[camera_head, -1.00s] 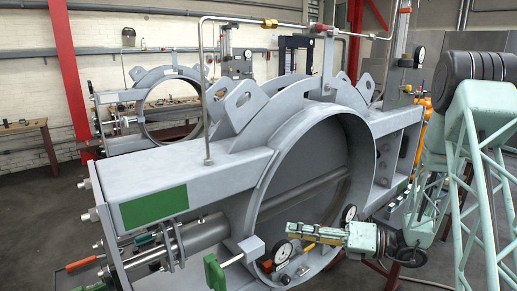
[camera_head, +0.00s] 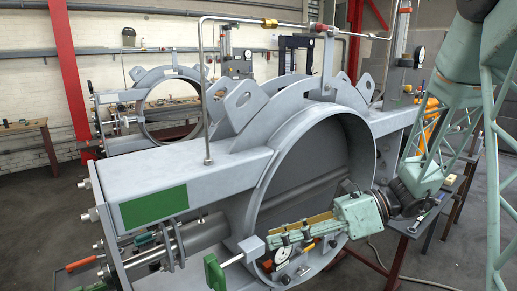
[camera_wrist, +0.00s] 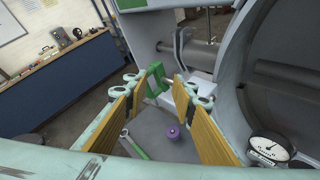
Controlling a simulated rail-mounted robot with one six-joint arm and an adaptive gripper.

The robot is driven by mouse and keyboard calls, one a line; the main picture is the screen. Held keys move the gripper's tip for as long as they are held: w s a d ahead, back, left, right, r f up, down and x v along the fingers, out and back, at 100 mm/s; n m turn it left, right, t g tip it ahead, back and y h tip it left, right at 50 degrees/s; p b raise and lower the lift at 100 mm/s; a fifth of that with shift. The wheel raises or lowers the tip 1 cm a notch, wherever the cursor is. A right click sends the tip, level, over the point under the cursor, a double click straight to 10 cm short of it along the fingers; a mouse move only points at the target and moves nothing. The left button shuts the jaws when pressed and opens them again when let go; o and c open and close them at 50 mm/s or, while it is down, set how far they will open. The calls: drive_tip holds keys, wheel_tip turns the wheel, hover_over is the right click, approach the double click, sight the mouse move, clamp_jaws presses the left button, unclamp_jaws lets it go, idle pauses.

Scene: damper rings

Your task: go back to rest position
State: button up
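My gripper (camera_head: 278,240) is pale green with yellowish finger pads. In the head view it points left, in front of the lower part of the big grey damper ring (camera_head: 268,180). In the wrist view the two pads of my gripper (camera_wrist: 158,98) stand wide apart with nothing held between them. A green handle (camera_wrist: 154,84) shows beyond the fingertips; it also shows in the head view (camera_head: 214,272), lower left of the gripper. I cannot tell how near the fingers are to the ring's frame.
A dial gauge (camera_wrist: 268,148) sits right of the fingers. A purple knob-like thing (camera_wrist: 172,132) and a wrench (camera_wrist: 133,146) lie below. A second ring assembly (camera_head: 170,105) stands behind. A blue bench (camera_wrist: 60,85) is at the left. Grey floor lies between.

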drive_tip(key=s+d+r+n+g+h, duration=0.1)
drive_tip(key=s+r+n+h, duration=0.3)
drive_tip(key=s, duration=0.5)
drive_tip(key=s+d+r+n+g+h, duration=0.1)
drive_tip(key=s+n+h, duration=0.1)
drive_tip(key=s+n, duration=0.55)
drive_tip(key=s+d+r+n+t+h, duration=0.3)
drive_tip(key=s+d+n+h, duration=0.1)
drive_tip(key=s+d+n, duration=0.1)
drive_tip(key=s+d+r+n+t+h, duration=0.3)
drive_tip(key=s+d+r+n+h, duration=0.1)
drive_tip(key=s+d+n, duration=0.2)
drive_tip(key=shift+s+d, duration=0.9)
drive_tip(key=shift+d, duration=0.35)
